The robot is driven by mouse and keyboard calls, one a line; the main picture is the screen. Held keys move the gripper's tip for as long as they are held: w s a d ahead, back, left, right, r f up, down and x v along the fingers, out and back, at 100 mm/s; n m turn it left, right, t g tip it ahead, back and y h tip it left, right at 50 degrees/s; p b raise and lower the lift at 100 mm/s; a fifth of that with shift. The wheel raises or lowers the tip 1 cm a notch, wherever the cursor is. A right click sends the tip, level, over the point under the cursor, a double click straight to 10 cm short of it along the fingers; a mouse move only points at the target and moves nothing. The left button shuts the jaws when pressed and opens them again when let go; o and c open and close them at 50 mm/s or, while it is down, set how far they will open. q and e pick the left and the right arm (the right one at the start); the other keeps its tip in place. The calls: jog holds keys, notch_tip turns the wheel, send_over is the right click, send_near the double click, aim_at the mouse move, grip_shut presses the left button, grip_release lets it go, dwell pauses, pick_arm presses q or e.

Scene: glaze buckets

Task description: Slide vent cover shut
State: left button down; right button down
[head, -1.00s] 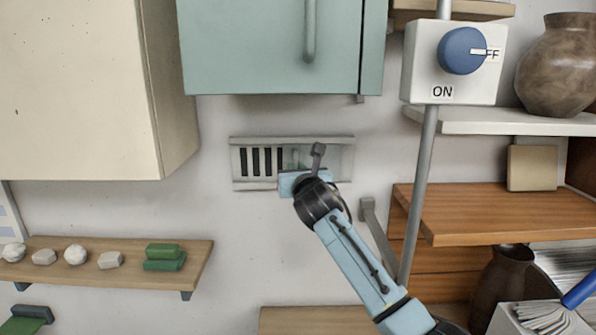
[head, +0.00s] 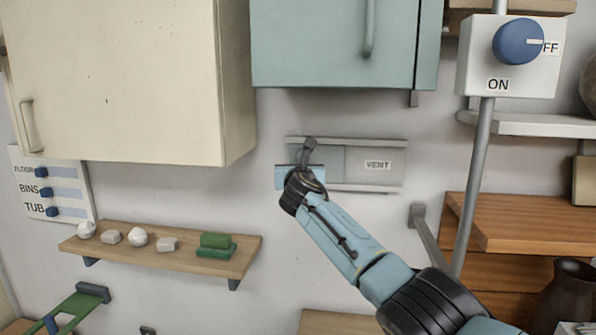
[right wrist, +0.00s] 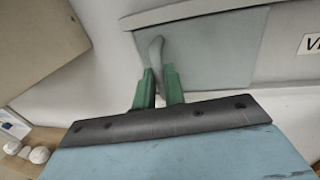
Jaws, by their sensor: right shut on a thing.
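The vent (head: 400,143) is a grey wall frame below the teal cabinet, with a plate labelled VENT (head: 377,164) at its right. The plain grey-green vent cover (head: 332,160) is at the left part of the frame, and no dark slats show. Its upright grey handle (head: 308,150) is at the left side. The handle (right wrist: 156,50) also shows in the right wrist view between the green fingers of my right gripper (right wrist: 159,82), which is shut on it. In the head view my wrist hides the fingers and the frame's lower left. My left gripper is out of view.
The teal cabinet (head: 330,45) hangs just above the vent, and the cream cabinet (head: 120,80) is to the left. A wooden shelf (head: 135,250) with stones and green blocks is lower left. A switch box on a pole (head: 487,130) stands right of the vent.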

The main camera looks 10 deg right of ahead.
jog(key=c, duration=1.5)
grip_release()
jog(key=shift+a, duration=0.3)
jog(key=shift+d, duration=0.1)
jog(key=shift+s, duration=0.1)
jog(key=shift+s+a+b, duration=0.15)
jog(key=shift+s+a, duration=0.05)
jog(key=shift+s, duration=2)
jog(key=shift+s+a+b, duration=0.15)
jog(key=shift+s+a, duration=0.05)
jog(key=shift+s, duration=1.95)
jog(key=shift+s+a+b, duration=0.15)
jog(key=shift+s+a, duration=0.05)
jog(key=shift+s, duration=2)
